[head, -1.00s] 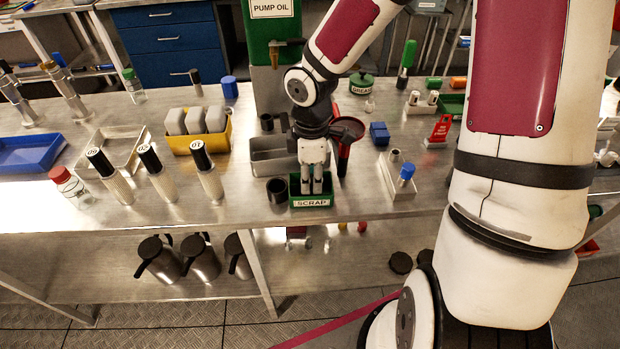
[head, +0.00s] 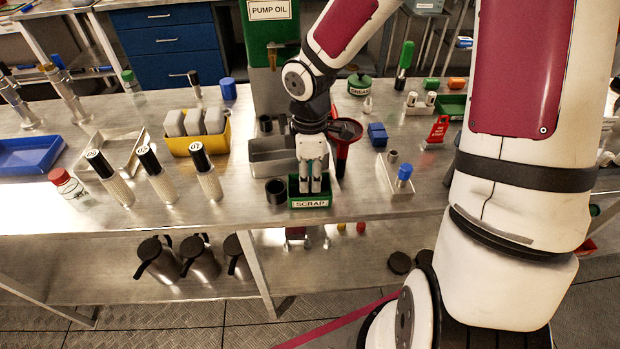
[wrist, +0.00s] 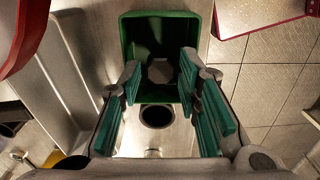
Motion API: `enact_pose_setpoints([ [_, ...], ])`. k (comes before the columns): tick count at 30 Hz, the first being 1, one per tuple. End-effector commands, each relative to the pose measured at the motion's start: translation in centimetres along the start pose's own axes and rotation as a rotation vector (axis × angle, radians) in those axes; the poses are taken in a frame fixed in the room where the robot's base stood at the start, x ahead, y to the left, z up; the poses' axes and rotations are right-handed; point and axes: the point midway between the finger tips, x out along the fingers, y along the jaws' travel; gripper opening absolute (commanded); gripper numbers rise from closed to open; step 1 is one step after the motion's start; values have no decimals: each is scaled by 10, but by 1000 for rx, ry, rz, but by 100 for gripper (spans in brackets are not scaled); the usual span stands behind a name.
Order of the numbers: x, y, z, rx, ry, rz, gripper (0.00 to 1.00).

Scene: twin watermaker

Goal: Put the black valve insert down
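A dark six-sided piece, which looks like the black valve insert (wrist: 160,70), lies inside the green scrap bin (wrist: 205,30) in the wrist view. In the head view the bin (head: 310,203) stands at the table's front edge, and the insert cannot be made out there. My gripper (wrist: 160,66) points down into the bin. Its teal-padded fingers are spread, one on each side of the insert, with a visible gap to it on both sides. In the head view my gripper (head: 311,186) hides much of the bin's inside.
A black cup (head: 276,191) stands just left of the bin, and shows between my fingers in the wrist view (wrist: 157,116). A grey metal tray (head: 262,160) and a red funnel (head: 345,132) are close behind. A holder with a blue-capped part (head: 404,172) stands to the right.

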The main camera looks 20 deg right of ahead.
Motion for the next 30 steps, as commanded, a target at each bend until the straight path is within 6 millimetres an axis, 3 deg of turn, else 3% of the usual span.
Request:
enact_pose_setpoints([
  [9, -68, 0, 0, 2, 0, 5, 31],
  [15, -95, 0, 0, -1, 1, 3, 31],
  [20, -105, -2, 1, 11, -7, 6, 31],
  [25, -128, -16, 11, 124, -61, 58, 31],
  [30, -169, -45, 28, 355, -98, 162, 31],
])
